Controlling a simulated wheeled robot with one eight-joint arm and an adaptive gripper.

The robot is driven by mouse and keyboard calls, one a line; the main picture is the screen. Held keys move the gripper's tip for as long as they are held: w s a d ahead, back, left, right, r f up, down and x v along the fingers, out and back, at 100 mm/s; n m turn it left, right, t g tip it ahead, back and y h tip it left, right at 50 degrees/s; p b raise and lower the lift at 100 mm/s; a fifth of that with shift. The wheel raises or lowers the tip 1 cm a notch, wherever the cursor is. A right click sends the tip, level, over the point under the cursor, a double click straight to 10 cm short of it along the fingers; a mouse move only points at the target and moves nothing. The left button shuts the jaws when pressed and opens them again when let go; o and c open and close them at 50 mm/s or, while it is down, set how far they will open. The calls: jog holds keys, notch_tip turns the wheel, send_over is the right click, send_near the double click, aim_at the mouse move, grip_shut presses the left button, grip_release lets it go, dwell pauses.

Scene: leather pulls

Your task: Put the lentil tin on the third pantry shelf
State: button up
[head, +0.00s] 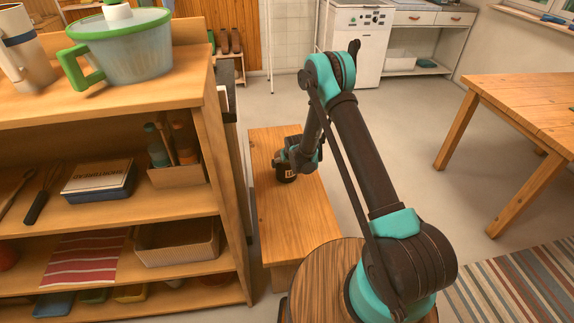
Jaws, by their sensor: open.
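My gripper (288,168) is at the far end of my arm, low over a wooden bench (283,215) right of the shelf unit. It is open. A small dark cylinder with a pale label (286,175) shows right at the gripper, over the bench; it may be the lentil tin, but its label is too small to read. The arm end hides part of it, and I cannot tell whether it stands between the fingers. The wooden pantry shelf unit (222,160) stands at the left, with several shelves one above another.
The top board holds a green-rimmed pot (125,50) and a pale jug (25,55). Below are a book-like box (98,180), a bottle caddy (176,176), a striped cloth (85,257) and an open box (178,242). A wooden table (525,105) stands at the right.

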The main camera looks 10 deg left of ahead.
jog(key=v, duration=1.2)
